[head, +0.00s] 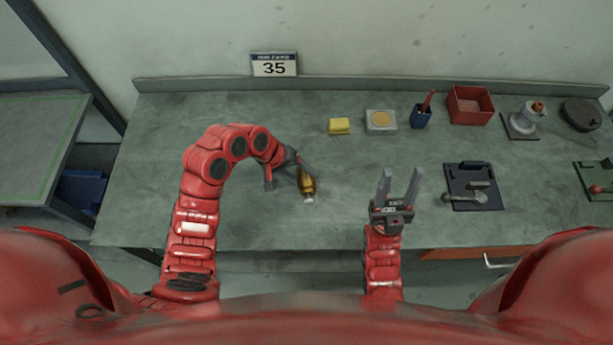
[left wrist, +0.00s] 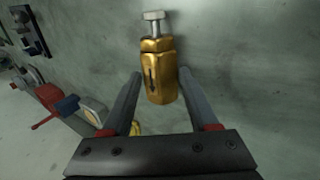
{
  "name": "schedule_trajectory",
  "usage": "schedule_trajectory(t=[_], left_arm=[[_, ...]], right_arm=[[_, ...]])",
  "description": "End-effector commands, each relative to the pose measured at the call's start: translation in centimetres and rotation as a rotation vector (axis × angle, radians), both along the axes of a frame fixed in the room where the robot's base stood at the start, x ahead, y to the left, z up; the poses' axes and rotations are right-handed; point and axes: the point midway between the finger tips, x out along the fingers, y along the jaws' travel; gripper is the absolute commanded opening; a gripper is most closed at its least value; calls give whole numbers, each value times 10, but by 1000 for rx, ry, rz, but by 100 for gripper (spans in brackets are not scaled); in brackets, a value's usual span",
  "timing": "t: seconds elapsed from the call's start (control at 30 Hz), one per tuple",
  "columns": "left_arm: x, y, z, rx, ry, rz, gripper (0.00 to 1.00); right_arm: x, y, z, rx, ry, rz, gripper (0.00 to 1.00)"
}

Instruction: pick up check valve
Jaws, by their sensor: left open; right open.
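The check valve is a brass-gold body with a silver stem end. It lies on the bench in the head view (head: 307,183) and shows large in the left wrist view (left wrist: 158,72). My left gripper (head: 287,176) is open, with its fingers on either side of the valve's lower body in the left wrist view (left wrist: 158,98). I cannot tell whether the fingers touch it. In the head view the left gripper partly hides the valve. My right gripper (head: 400,178) is open and empty over the front of the bench, pointing away from me.
At the back of the grey bench (head: 240,110) are a yellow sponge (head: 339,126), a box with a round yellow top (head: 380,121), a blue cup (head: 421,116) and a red bin (head: 470,105). A black fixture with a lever (head: 472,186) stands on the right. Bench around the valve is clear.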

Motion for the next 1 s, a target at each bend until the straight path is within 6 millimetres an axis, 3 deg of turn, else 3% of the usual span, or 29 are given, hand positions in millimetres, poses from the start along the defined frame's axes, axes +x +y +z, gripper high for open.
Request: schedule_trajectory(t=[0.27, 0.6, 1.0], left_arm=[[1, -1, -3, -1, -3, 1, 60], [1, -1, -3, -1, -3, 1, 0], [1, -2, -1, -2, -3, 1, 0]], right_arm=[[0, 0, 1, 0, 0, 0, 50], [0, 0, 1, 0, 0, 0, 50], [0, 0, -1, 0, 0, 0, 50]])
